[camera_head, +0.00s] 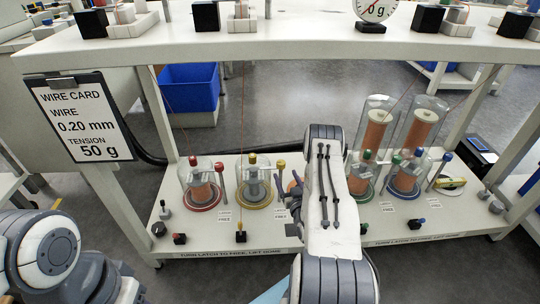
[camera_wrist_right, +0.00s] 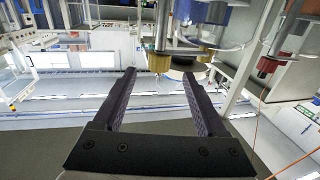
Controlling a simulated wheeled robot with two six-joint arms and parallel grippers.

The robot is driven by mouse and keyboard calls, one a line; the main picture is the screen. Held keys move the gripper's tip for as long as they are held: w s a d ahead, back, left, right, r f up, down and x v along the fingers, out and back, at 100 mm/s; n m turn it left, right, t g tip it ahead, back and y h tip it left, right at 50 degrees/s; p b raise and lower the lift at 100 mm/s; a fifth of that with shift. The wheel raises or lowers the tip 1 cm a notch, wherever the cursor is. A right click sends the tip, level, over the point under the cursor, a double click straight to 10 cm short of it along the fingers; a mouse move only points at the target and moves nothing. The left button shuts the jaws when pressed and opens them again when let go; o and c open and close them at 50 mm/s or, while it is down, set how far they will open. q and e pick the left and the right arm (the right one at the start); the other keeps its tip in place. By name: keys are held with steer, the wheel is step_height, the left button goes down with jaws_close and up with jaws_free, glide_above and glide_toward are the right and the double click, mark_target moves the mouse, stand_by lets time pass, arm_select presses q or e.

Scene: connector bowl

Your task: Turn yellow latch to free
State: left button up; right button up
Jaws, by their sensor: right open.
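The yellow latch (camera_head: 281,165) is a grey post with a yellow knob, standing right of the glass dome (camera_head: 254,186) with the yellow base ring. My right gripper (camera_head: 291,187) is beside the latch, partly hidden by its own wrist. In the right wrist view, which looks upside down, the right gripper (camera_wrist_right: 157,76) is open and empty. A yellow knob on a grey post, apparently the latch (camera_wrist_right: 160,62), appears between and beyond the fingertips. I cannot tell whether they touch. Only part of my left arm shows; its gripper is out of view.
The red-based dome (camera_head: 201,184) stands left, with a red-knobbed latch (camera_head: 220,168). Blue and green domes with tall spool covers (camera_head: 417,125) stand right. An upper shelf (camera_head: 290,40) spans above; thin wires run down. A wire card (camera_head: 80,115) hangs left.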

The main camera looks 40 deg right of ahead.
mark_target(279, 161)
steer(key=b+x, duration=0.3)
steer(key=x, duration=0.6)
steer(key=shift+d+b, duration=0.1)
steer(key=shift+b, duration=0.25)
steer(key=shift+x, duration=0.75)
steer(key=shift+r, duration=0.1)
jaws_close()
steer(key=shift+s, duration=0.1)
